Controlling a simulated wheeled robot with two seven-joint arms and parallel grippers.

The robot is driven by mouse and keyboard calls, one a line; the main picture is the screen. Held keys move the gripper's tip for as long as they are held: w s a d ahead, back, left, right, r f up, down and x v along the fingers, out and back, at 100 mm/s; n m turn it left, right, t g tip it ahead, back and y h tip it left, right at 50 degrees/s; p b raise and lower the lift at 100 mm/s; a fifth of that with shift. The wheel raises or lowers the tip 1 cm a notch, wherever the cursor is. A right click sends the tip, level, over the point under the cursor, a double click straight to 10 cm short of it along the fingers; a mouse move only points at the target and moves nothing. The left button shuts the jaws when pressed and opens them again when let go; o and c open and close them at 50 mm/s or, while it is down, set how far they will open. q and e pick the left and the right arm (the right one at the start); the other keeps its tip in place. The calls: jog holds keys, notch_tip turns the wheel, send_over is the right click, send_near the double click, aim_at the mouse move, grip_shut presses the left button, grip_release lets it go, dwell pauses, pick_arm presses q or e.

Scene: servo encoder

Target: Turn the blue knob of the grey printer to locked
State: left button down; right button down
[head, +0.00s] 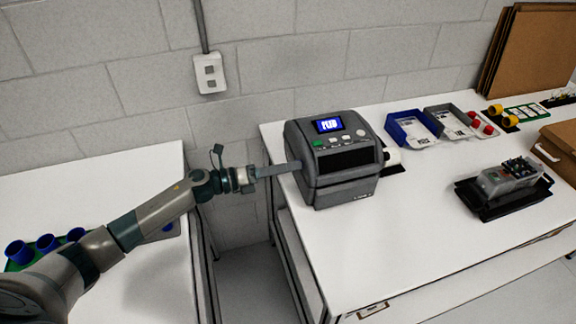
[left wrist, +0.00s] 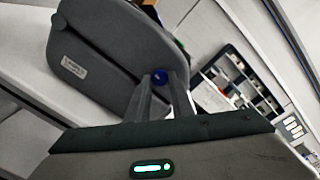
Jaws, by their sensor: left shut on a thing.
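The grey printer (head: 333,155) stands on the white table, its lit blue screen facing up and its front toward me. In the left wrist view the printer's side (left wrist: 105,50) fills the upper left. The blue knob (left wrist: 159,75) shows there as a small round piece between my left fingertips. My left gripper (head: 292,167) reaches in from the left to the printer's left side, and it also shows in the left wrist view (left wrist: 162,85). It is shut on the knob. In the head view the knob is hidden, and its lock marking cannot be read. My right gripper is out of view.
Blue and grey bins (head: 412,130) stand right of the printer. A grey device on a black tray (head: 500,205) sits further right. A gap separates the two tables. The table front (head: 400,240) is clear.

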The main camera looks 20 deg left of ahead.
pick_arm(q)
jog(key=n, duration=0.2)
jog(key=shift+n+p, duration=0.3)
dwell(0.4)
jog(key=c, duration=1.6)
grip_release()
jog(key=shift+o, duration=0.2)
jog(key=shift+a, duration=0.1)
jog(key=b+v, duration=0.7)
jog(key=v, duration=1)
jog(key=shift+b, duration=0.35)
